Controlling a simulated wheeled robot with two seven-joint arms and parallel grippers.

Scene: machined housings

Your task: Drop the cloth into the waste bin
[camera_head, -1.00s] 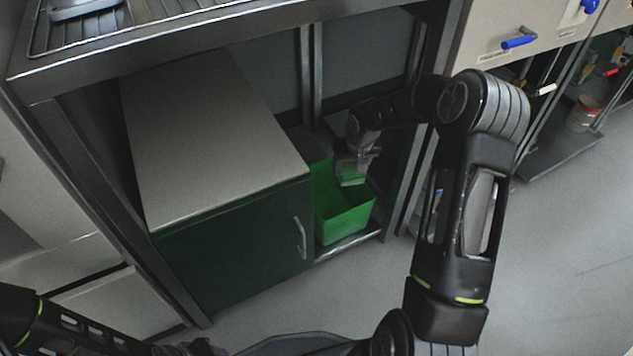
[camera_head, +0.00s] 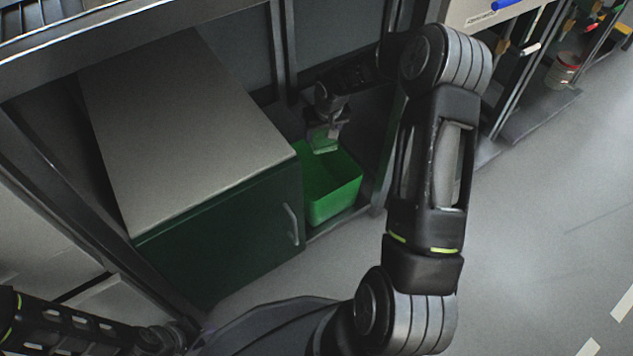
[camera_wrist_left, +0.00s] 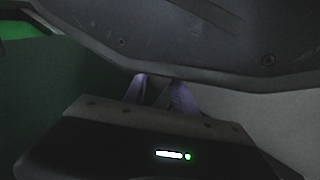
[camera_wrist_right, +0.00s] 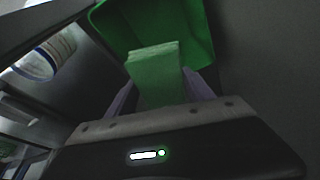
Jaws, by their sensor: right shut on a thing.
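The cloth is a pale green folded piece (camera_wrist_right: 155,75) in the right wrist view. My right gripper (camera_wrist_right: 160,95) is shut on it, with a finger at each side. In the head view the cloth (camera_head: 324,144) hangs below my right gripper (camera_head: 325,128), over the back part of the green waste bin (camera_head: 333,205). The bin is an open box; its inside also shows behind the cloth in the right wrist view (camera_wrist_right: 195,30). My left gripper (camera_wrist_left: 158,88) is far from both; its two fingers show with a narrow dark gap, and no held thing is seen.
A dark green cabinet (camera_head: 225,235) with a grey top stands directly left of the bin. A metal bench frame (camera_head: 283,50) rises behind, with a worktop above. The floor in front is clear.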

